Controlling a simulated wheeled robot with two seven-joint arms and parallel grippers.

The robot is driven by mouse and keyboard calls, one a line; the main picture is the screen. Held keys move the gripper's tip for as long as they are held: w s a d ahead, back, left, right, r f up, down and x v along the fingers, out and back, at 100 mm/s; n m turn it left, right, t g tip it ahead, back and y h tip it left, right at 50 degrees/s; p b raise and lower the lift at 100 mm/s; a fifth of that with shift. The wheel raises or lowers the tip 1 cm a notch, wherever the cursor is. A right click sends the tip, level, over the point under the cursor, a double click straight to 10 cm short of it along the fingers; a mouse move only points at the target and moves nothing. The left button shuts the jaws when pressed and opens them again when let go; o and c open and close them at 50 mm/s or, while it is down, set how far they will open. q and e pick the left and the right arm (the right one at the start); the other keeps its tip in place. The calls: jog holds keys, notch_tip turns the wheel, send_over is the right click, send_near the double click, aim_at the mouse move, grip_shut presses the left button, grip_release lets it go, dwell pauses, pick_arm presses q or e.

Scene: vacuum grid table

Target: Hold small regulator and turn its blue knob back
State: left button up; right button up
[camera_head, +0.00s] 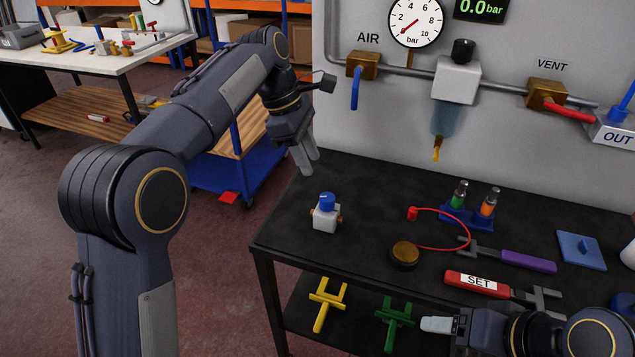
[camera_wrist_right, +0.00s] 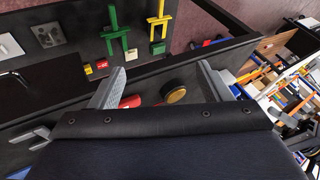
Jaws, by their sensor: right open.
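The small regulator (camera_head: 326,216) stands upright on the dark table near its left front edge, a white block with brass side ports. Its blue knob (camera_head: 327,199) is on top. My left gripper (camera_head: 307,160) hangs above the table's left edge, fingers pointing down, behind and slightly left of the regulator and apart from it. I cannot tell its finger gap. My right gripper (camera_head: 440,325) is low at the front edge, well right of the regulator. In the right wrist view its fingers (camera_wrist_right: 160,72) are spread and empty. I cannot make out the regulator there.
A brass disc (camera_head: 404,254), red cable (camera_head: 440,247), SET wrench (camera_head: 490,286), purple wrench (camera_head: 528,260) and blue holder with vials (camera_head: 466,212) lie right of the regulator. Yellow (camera_head: 325,302) and green (camera_head: 394,318) tools sit below. Table around the regulator is clear.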

jog(key=w+a+r+m+g+y, duration=0.1)
jog(key=w+a+r+m+y, duration=0.1)
jog(key=w+a+m, duration=0.35)
jog(key=m+y, duration=0.6)
jog(key=m, duration=0.7)
send_near(320, 212)
jog(key=w+f, duration=0.1)
jog(key=w+a+f, duration=0.1)
jog(key=shift+a+f+g, duration=0.25)
jog(key=shift+g, duration=0.05)
jog(key=shift+w+a+f+m+y, duration=0.25)
jog(key=shift+w+a+f+y, duration=0.05)
jog(key=shift+w+a, duration=0.2)
jog(key=shift+x, duration=3.5)
